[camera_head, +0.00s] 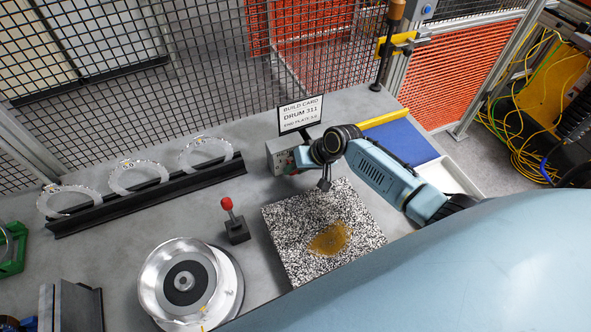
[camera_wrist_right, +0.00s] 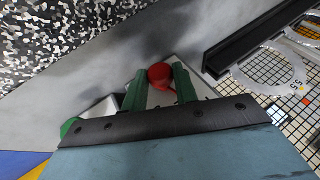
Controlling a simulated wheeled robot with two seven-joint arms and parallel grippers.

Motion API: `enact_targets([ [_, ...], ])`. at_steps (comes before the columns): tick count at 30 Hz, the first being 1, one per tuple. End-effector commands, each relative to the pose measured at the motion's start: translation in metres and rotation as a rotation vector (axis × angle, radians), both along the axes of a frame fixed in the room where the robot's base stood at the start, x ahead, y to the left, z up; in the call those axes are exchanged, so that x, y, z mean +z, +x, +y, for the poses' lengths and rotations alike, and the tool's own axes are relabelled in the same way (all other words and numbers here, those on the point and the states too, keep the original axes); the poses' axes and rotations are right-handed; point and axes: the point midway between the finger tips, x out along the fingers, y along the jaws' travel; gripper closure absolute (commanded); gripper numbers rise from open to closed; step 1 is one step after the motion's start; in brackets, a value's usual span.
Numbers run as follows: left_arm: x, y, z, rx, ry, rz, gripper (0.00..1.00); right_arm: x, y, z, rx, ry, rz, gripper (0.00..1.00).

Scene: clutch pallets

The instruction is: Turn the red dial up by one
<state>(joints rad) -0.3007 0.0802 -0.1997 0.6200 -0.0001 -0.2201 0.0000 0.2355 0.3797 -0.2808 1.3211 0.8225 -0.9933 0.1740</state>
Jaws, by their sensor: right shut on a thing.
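The red dial (camera_wrist_right: 160,76) shows in the right wrist view between the two green fingers of my right gripper (camera_wrist_right: 160,88). The fingers are shut on it from both sides. The dial sits on a pale box, which in the head view is the grey box (camera_head: 279,158) at the back of the table, below the build card. In the head view my right gripper (camera_head: 292,165) is at the front of this box, and the red dial is hidden there. The dial's marks and setting cannot be read. My left gripper is not in view.
A green knob (camera_wrist_right: 70,127) is beside the red dial. The build card (camera_head: 300,114) stands behind. A speckled plate (camera_head: 290,240), a red-knobbed lever (camera_head: 228,205), a metal drum (camera_head: 160,290) and a black rack (camera_head: 150,195) with clear rings share the table.

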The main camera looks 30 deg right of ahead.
Motion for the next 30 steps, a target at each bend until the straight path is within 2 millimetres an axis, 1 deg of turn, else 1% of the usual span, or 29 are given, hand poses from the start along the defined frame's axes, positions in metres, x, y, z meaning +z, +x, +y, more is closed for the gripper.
enact_targets([
  [1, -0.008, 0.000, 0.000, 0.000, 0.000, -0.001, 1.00, -0.004, 0.000, -0.002, -0.003, 0.036, -0.003, 0.94],
  [3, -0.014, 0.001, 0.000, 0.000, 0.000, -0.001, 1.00, -0.005, 0.000, -0.003, -0.003, 0.088, -0.007, 0.94],
  [12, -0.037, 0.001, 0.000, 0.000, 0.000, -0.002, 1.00, -0.006, 0.000, -0.005, -0.001, 0.253, -0.016, 0.94],
  [19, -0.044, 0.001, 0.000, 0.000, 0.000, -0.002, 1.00, -0.005, 0.000, -0.005, 0.000, 0.308, -0.019, 0.94],
  [30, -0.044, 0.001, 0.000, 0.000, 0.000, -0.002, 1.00, -0.004, 0.000, -0.005, -0.001, 0.318, -0.017, 0.94],
])
